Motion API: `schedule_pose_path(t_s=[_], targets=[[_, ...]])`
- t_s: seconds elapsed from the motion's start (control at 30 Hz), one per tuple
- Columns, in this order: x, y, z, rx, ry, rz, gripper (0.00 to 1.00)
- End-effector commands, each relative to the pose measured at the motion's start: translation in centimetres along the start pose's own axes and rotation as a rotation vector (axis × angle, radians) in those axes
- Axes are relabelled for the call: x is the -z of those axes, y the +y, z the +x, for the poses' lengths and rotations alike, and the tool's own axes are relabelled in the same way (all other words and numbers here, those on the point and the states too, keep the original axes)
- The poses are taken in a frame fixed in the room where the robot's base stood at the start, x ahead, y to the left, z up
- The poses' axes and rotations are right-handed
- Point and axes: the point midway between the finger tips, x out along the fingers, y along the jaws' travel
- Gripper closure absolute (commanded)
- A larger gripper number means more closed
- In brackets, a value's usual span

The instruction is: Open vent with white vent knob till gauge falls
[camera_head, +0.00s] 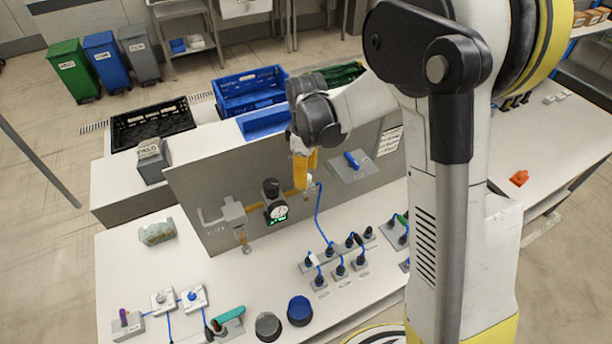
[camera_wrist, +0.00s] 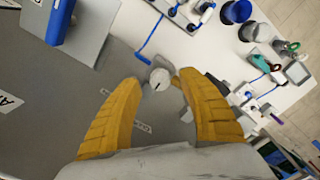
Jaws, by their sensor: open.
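The white vent knob (camera_wrist: 160,78) shows as a round white cap in the wrist view, ahead of and between my fingertips. My gripper (camera_wrist: 157,82) is open, with its two yellow fingers on either side of the knob's line of sight; I cannot tell whether they touch it. In the head view my gripper (camera_head: 305,180) points down at the pipe on the grey panel, and the knob is mostly hidden there. The gauge (camera_head: 277,210) has a white dial and a small green display, to the left of my gripper. Its needle is too small to read.
The grey panel (camera_head: 200,190) stands upright on the white bench (camera_head: 130,270). A blue-handled part (camera_head: 352,160) is on the panel to the right. A blue cable (camera_head: 317,215) hangs near my gripper.

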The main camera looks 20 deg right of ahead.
Motion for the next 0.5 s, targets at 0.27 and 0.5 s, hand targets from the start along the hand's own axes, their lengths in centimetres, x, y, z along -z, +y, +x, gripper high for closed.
schedule_pose_path(t_s=[0.27,0.5], targets=[[-0.02,-0.02,1.32,0.0,0.0,0.001,0.52],[-0.02,-0.02,1.28,0.0,0.0,0.001,0.74]])
